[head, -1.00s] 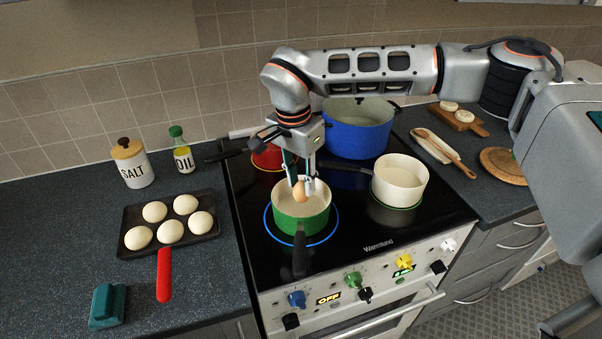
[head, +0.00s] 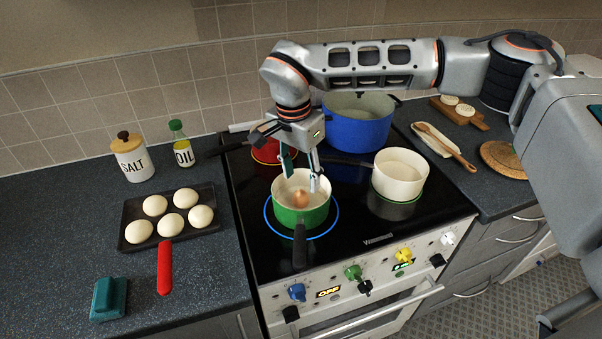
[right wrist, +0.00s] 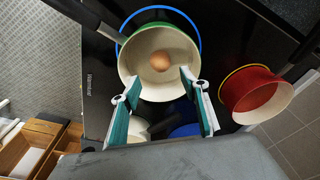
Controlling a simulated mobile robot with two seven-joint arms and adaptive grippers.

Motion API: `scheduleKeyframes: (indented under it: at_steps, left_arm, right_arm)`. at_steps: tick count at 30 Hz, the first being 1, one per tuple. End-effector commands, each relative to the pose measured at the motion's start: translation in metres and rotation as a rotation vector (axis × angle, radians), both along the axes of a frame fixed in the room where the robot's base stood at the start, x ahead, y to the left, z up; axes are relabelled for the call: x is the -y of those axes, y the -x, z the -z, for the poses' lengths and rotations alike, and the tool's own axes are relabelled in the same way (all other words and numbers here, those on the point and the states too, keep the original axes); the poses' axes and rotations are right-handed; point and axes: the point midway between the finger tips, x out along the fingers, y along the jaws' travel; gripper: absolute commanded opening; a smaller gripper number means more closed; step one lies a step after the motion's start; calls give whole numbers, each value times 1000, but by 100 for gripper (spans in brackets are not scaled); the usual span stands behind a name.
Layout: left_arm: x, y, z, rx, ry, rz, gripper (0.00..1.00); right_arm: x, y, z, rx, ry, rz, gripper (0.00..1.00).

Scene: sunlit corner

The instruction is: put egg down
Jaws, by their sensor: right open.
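The brown egg (head: 301,199) is inside the green pot (head: 287,216), which has a cream interior and a black handle toward the front. The pot stands on the front left burner, ringed in blue light. In the right wrist view the egg (right wrist: 159,61) lies in the pot (right wrist: 134,85), clear of both fingers. My right gripper (head: 300,182) points down over the pot and is open, its fingertips apart at the pot's rim. It also shows in the right wrist view (right wrist: 158,87) with nothing between its fingers. My left gripper is not in view.
On the black cooktop (head: 368,231) stand a cream pot (head: 400,180) to the right, a blue pot (head: 357,132) behind and a red pot (head: 268,153) at back left. A tray (head: 128,234) of several pale buns is on the left counter.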

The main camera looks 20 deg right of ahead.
Motion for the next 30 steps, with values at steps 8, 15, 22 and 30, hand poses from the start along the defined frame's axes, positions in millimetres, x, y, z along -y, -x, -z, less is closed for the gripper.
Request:
scheduleKeyframes:
  at_steps: [8, 15, 22, 30]
  left_arm:
    - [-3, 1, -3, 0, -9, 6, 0]
    - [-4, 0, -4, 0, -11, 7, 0]
    - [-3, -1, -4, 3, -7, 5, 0]
    - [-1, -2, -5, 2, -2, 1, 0]
  right_arm:
    - [0, 0, -17, 1, 0, 0, 45]
    - [0, -1, -50, 4, 0, 0, 45]
    - [0, 0, -69, 1, 1, 0, 45]
    - [0, 0, -70, 0, 0, 0, 45]
